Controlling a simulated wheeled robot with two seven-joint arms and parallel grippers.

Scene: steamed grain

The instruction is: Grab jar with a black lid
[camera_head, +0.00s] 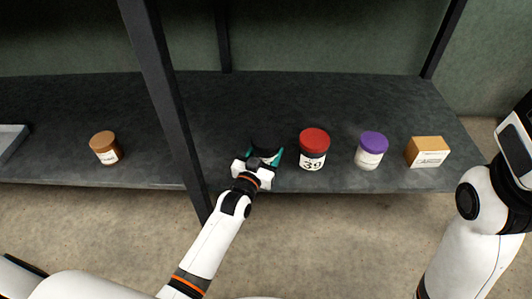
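A jar with a black lid (266,147) stands on the dark shelf (300,95), near its front edge. My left gripper (263,158) reaches it from the front. Its teal fingers lie on the left and right sides of the jar, and the hand hides much of the jar's lower front. I cannot tell whether the fingers press on the jar or stand slightly apart from it. My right arm shows at the right edge, but its gripper is out of view.
A red-lidded jar (313,149) stands close to the right of my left gripper. Farther right are a purple-lidded jar (370,150) and an orange-brown box (428,151). A brown-lidded jar (105,148) stands left of a black post (165,85). The shelf behind the jars is clear.

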